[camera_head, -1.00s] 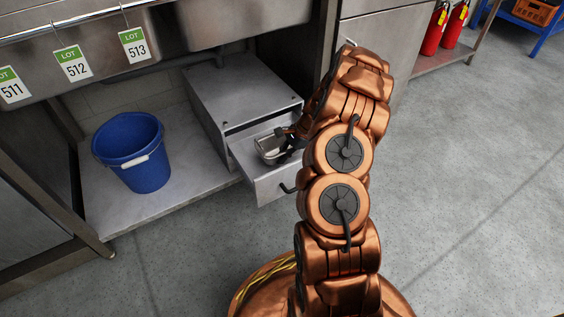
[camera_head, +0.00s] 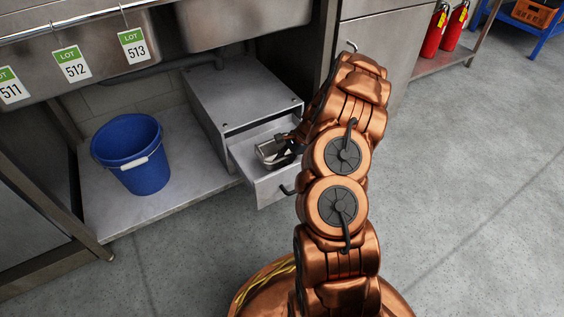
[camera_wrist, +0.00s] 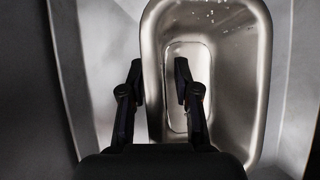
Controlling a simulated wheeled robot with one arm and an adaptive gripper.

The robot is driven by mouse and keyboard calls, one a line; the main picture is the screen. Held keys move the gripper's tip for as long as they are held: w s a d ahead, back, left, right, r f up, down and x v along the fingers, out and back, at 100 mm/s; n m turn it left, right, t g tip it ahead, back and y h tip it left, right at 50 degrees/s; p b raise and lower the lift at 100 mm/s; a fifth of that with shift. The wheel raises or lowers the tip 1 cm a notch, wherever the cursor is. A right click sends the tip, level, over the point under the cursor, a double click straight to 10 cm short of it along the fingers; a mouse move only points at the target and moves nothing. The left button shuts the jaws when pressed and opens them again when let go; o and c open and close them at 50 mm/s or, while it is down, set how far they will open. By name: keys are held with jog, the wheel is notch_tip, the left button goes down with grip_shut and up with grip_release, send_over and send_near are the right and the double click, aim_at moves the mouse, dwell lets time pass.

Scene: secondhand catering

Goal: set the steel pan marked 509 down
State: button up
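The steel pan (camera_head: 268,152) is a small shiny rectangular tray with rounded corners. It is inside the open drawer (camera_head: 270,188) of the grey cabinet; its inside also fills the right of the wrist view (camera_wrist: 225,100). No mark 509 can be read on it. The pan's underside is hidden.
The drawer's walls stand close around the pan. The cabinet (camera_head: 235,92) sits on a low shelf (camera_head: 190,195) under a steel sink unit with tags 511, 512 and 513. A blue bucket (camera_head: 132,155) stands left. The floor at right is clear.

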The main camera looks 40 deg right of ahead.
jog(key=p+v, duration=0.5)
jog(key=v, duration=0.7)
jog(key=s+a+r+n+g+h, duration=0.1)
jog(key=s+a+r+n+g, duration=0.3)
jog(key=a+r, duration=0.6)
jog(key=s+a+r+n, duration=0.3)
jog(key=a+r+n, duration=0.3)
jog(key=a, duration=0.8)
jog(key=s+a+r+n+h, duration=0.1)
jog(key=s+a+n, duration=0.1)
jog(key=s, duration=0.6)
jog(key=s+a+r+n+g+h, duration=0.1)
jog(key=s+n, duration=0.3)
jog(key=s, duration=0.4)
jog(key=s+a+r+n+h, duration=0.2)
jog(key=s+a+n+h, duration=0.1)
jog(key=s, duration=0.6)
jog(key=shift+g, duration=0.4)
jog(key=shift+r, duration=0.15)
